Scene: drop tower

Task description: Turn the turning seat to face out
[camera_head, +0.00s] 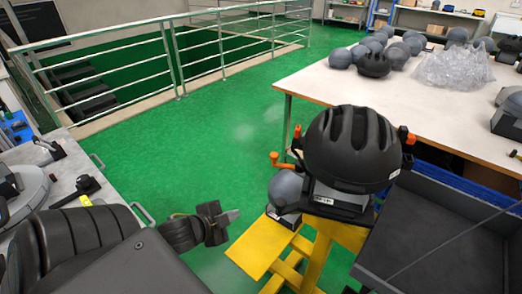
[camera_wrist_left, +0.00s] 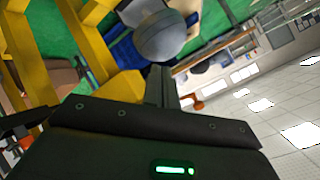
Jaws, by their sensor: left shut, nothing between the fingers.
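A black vented helmet (camera_head: 352,145) sits on a grey block-like seat (camera_head: 338,198) with a small label, on top of a yellow stand (camera_head: 262,248). I take this block to be the turning seat; the helmet hides much of it, and I cannot tell which way it faces. A grey ball-shaped headform (camera_head: 286,191) is just left of it, and shows in the left wrist view (camera_wrist_left: 160,37). My left gripper (camera_head: 234,216) is shut and empty, left of the headform and apart from it; its fingers also show in the left wrist view (camera_wrist_left: 162,88). My right gripper is not in view.
Orange handles (camera_head: 283,164) stick out beside the helmet. A dark tray (camera_head: 440,235) lies at the right. A white table (camera_head: 325,85) with headforms and a clear plastic heap (camera_head: 452,69) stands behind. A grey bench (camera_head: 75,170) is at the left. Green floor (camera_head: 190,140) between is clear.

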